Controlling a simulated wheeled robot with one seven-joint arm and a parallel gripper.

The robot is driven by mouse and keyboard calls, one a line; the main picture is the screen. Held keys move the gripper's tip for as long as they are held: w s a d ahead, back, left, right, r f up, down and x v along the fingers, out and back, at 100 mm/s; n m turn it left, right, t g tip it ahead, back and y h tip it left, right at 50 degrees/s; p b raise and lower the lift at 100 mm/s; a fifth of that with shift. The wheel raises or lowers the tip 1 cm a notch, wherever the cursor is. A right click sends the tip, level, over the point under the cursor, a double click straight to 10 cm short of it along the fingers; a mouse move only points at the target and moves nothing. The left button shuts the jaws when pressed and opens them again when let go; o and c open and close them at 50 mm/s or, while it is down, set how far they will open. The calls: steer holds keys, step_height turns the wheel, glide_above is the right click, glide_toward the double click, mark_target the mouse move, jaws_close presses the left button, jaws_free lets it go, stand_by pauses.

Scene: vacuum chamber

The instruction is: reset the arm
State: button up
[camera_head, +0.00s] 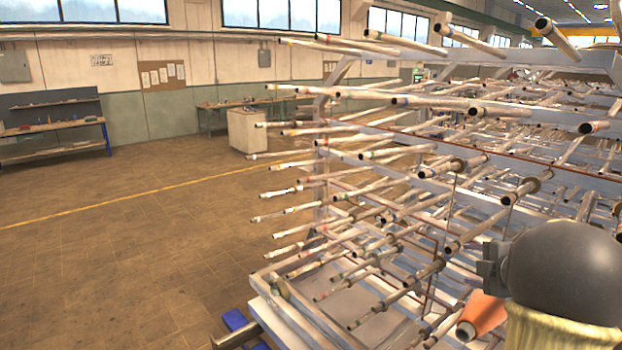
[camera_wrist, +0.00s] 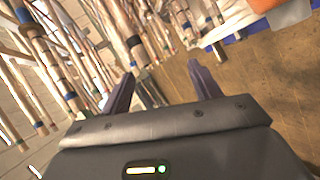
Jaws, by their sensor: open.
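My gripper (camera_wrist: 160,70) shows in the wrist view, with its two dark fingers spread apart and nothing between them. Brown floor and the ends of several pipes lie beyond the fingertips. In the head view, a dark rounded part of my arm (camera_head: 565,270) is at the lower right, in front of the pipe rack (camera_head: 590,62). The fingers cannot be made out there. I cannot tell whether the arm touches the rack.
Many long pipes (camera_head: 402,290) stick out of the rack towards the left, close to my arm. An orange piece (camera_head: 484,314) is beside the arm. Open tiled floor (camera_head: 130,250) lies to the left. A white cabinet (camera_head: 248,131) and a workbench (camera_head: 52,130) stand farther back.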

steer(key=s+a+f+m+g+h, duration=0.1)
steer(key=s+a+f+m+g, duration=0.4)
steer(key=s+a+f+m, duration=0.5)
steer(key=s+a+f+m+g+h, duration=0.1)
steer(key=s+a+f+m+g, duration=0.25)
steer(key=s+a+m, duration=0.8)
step_height(320, 180, down, 9)
steer(key=s+a+n+b, duration=0.2)
steer(key=n+b, duration=0.1)
steer(key=b, duration=0.5)
steer(key=shift+s+a+g+b, duration=0.2)
steer(key=shift+a+g+b, duration=0.2)
steer(key=shift+g, duration=0.05)
steer(key=shift+r, duration=0.1)
